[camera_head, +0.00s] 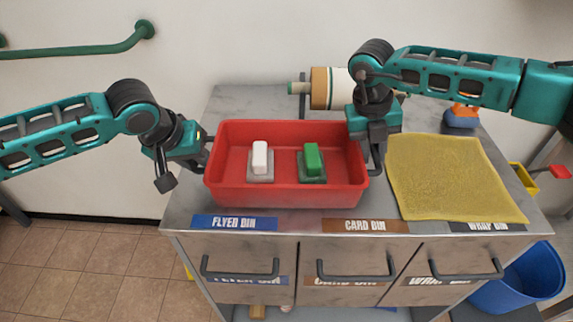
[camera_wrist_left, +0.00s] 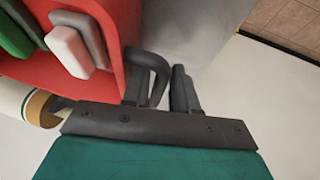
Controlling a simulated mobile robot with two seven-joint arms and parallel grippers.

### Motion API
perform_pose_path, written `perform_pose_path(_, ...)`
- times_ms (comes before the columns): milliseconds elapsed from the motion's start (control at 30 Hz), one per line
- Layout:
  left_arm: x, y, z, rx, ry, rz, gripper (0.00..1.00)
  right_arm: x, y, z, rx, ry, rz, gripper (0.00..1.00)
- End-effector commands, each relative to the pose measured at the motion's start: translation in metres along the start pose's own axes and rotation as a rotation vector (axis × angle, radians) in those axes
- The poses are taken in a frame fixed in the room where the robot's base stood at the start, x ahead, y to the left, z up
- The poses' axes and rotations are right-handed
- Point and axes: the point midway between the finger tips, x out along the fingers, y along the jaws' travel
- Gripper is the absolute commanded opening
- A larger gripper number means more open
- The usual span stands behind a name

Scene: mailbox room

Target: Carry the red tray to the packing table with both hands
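The red tray (camera_head: 285,196) sits on the grey packing counter. It holds a white block (camera_head: 260,158) and a green block (camera_head: 311,158), each on a grey base. My left gripper (camera_head: 205,147) is at the tray's left dark handle. In the left wrist view the left fingers (camera_wrist_left: 157,88) stand on either side of the handle (camera_wrist_left: 160,68), with a small gap showing. My right gripper (camera_head: 377,150) points down at the tray's right handle, which it partly hides. Whether its fingers are closed on that handle is not clear.
A yellow cloth (camera_head: 452,178) lies right of the tray. A paper roll (camera_head: 332,88) stands behind. A blue-and-orange object (camera_head: 460,116) sits at the back right. The counter (camera_head: 228,100) has labelled drawers in front. A blue bin (camera_head: 520,280) stands on the floor at right. Floor at left is clear.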

Motion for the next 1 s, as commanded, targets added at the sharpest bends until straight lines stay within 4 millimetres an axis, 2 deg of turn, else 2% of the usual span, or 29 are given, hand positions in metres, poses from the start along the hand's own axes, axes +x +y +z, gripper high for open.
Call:
perform_pose_path(200, 0.0000, 0.0001, 0.0001, 0.000, 0.000, 0.000, 0.26, 0.0001, -0.0003, 0.0001, 0.001, 0.000, 0.000, 0.22)
perform_pose_path(433, -0.0002, 0.0001, 0.0001, 0.000, 0.000, 0.000, 0.04, -0.0002, -0.0003, 0.0001, 0.001, 0.000, -0.001, 0.00)
perform_pose_path(500, -0.0003, 0.0001, 0.0001, 0.000, 0.000, 0.000, 0.00, -0.0003, -0.0004, 0.0001, 0.001, 0.000, -0.001, 0.00)
perform_pose_path(1000, -0.0021, 0.0005, -0.0013, 0.000, 0.002, 0.001, 0.00, -0.0023, -0.0006, 0.0006, 0.002, -0.001, 0.000, 0.00)
